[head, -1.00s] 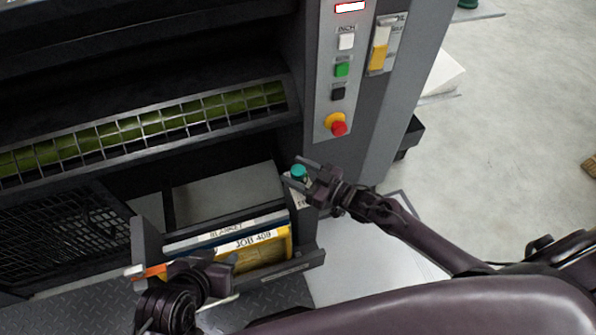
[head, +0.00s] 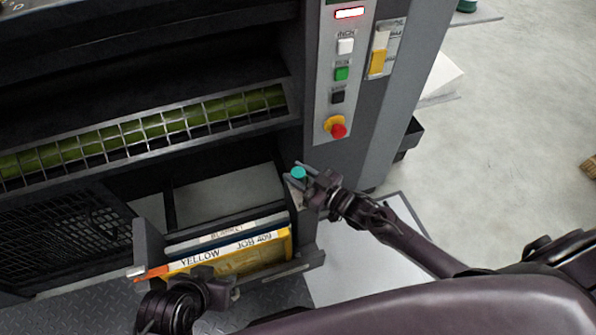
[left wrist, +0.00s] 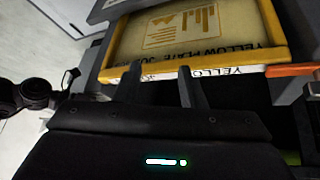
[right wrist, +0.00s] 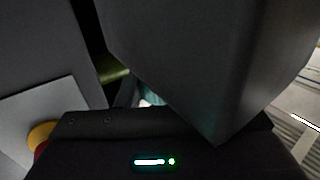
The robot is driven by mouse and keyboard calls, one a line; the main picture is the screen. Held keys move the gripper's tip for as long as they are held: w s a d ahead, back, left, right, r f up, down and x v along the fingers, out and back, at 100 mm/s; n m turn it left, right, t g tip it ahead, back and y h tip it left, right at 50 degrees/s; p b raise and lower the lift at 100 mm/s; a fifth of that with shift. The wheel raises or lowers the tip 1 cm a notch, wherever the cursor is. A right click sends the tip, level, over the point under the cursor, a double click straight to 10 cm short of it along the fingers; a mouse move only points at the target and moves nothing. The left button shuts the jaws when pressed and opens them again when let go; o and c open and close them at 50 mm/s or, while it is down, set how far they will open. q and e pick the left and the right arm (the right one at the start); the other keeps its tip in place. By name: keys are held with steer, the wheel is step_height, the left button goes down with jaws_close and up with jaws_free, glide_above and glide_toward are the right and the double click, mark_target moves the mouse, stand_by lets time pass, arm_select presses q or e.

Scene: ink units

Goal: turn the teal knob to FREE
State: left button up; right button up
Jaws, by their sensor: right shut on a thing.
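The teal knob (head: 298,172) sits on top of the grey post at the right end of the plate rack, below the control panel. My right gripper (head: 295,171) is shut on it, with one finger behind and one in front. In the right wrist view a small teal patch (right wrist: 150,97) shows, mostly hidden by a dark grey block. The knob's pointer and any FREE marking cannot be read. My left gripper (head: 228,283) is open and empty in front of the rack; its two fingers (left wrist: 160,70) stand apart in the left wrist view.
The yellow-framed plate (head: 240,262), labelled YELLOW JOB 409, stands in the rack in front of other plates. An orange piece (head: 152,272) is at its left end. The red stop button (head: 338,131) and the panel's other buttons are above the knob. Open floor lies to the right.

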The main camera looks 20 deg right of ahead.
mark_target(301, 180)
steer(key=shift+a+r+m+t+h+p, duration=0.15)
steer(key=shift+m+t+h+p, duration=0.65)
steer(key=shift+m+h+p, duration=0.5)
arm_select(q)
steer(key=shift+s+a+r+n+g+y, duration=0.1)
steer(key=shift+s+a+g+y, duration=0.2)
steer(key=shift+a, duration=0.35)
steer(key=shift+s+a+r+n+g+y, duration=0.15)
steer(key=shift+a+g+y, duration=0.15)
steer(key=shift+a, duration=0.4)
steer(key=shift+s+a+r+n+g+y, duration=0.1)
steer(key=shift+s+a+g+y, duration=0.25)
steer(key=shift+a, duration=0.3)
arm_select(e)
steer(key=shift+m+t+h, duration=0.6)
steer(key=shift+m+h, duration=0.4)
steer(key=shift+h, duration=1)
arm_select(q)
steer(key=shift+a+p, duration=0.1)
steer(key=shift+p, duration=0.2)
arm_select(e)
steer(key=shift+h, duration=0.3)
steer(key=o, duration=1)
steer(key=shift+c, duration=0.2)
